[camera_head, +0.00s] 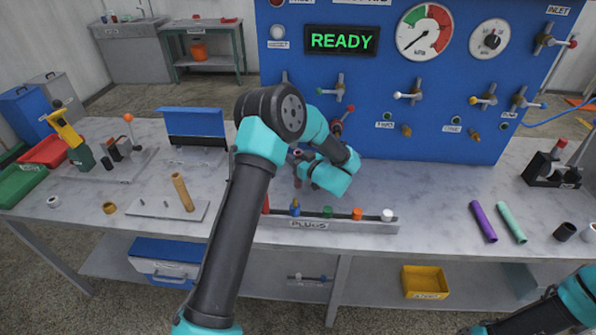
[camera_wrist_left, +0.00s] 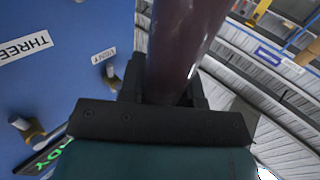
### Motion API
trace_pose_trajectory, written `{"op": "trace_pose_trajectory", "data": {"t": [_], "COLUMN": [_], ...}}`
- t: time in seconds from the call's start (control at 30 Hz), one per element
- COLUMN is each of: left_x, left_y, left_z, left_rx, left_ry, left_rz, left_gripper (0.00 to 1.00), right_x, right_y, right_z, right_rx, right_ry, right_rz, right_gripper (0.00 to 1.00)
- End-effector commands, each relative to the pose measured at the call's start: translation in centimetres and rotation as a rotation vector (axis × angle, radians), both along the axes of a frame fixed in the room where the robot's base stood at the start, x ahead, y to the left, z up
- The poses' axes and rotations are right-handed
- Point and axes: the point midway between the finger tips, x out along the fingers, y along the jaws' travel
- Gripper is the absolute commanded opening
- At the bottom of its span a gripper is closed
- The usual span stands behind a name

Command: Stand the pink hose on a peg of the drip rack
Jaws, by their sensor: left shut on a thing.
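My left gripper (camera_wrist_left: 166,88) is shut on a dark pink, maroon-looking hose (camera_wrist_left: 188,35), which extends out past the fingers in the left wrist view. In the head view my left arm's wrist is above the bench, in front of the blue panel. My arm hides the fingers and most of the hose there. The drip rack (camera_head: 152,209) is a grey plate at left on the bench, apart from the gripper. A tan hose (camera_head: 182,192) stands slightly tilted at its right end. Short pegs show bare to the left. My right gripper is outside the frames.
A plug rail (camera_head: 330,225) with coloured plugs runs along the bench front. A purple hose (camera_head: 483,222) and a mint hose (camera_head: 510,222) lie at right. A blue stand (camera_head: 195,124) is behind the drip rack. The blue panel (camera_head: 345,65) has protruding valves.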

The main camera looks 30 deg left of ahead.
Motion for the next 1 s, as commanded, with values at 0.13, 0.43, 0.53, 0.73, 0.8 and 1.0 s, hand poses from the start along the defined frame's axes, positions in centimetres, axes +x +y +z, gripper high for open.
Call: {"op": "trace_pose_trajectory", "data": {"t": [0.13,0.43,0.53,0.73,0.8,1.0], "left_x": [0.0,0.0,0.0,0.0,0.0,0.0], "left_y": [0.0,0.0,0.0,0.0,0.0,0.0], "left_z": [0.0,0.1,0.6,3.2,4.5,8.1], "left_rx": [0.0,0.0,0.0,0.0,0.0,0.0], "left_ry": [0.0,0.0,-0.002,-0.004,-0.005,-0.004], "left_rz": [0.0,0.0,0.0,0.0,0.0,0.001], "left_gripper": [0.0,0.0,0.0,0.0,0.0,0.0], "right_x": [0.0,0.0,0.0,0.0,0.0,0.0], "right_y": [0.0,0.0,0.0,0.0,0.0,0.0], "right_z": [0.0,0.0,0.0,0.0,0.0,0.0], "right_rx": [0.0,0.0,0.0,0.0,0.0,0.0], "right_ry": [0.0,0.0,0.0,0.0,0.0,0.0], "right_rz": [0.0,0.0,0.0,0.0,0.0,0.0], "right_gripper": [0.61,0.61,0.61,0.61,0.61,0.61]}}
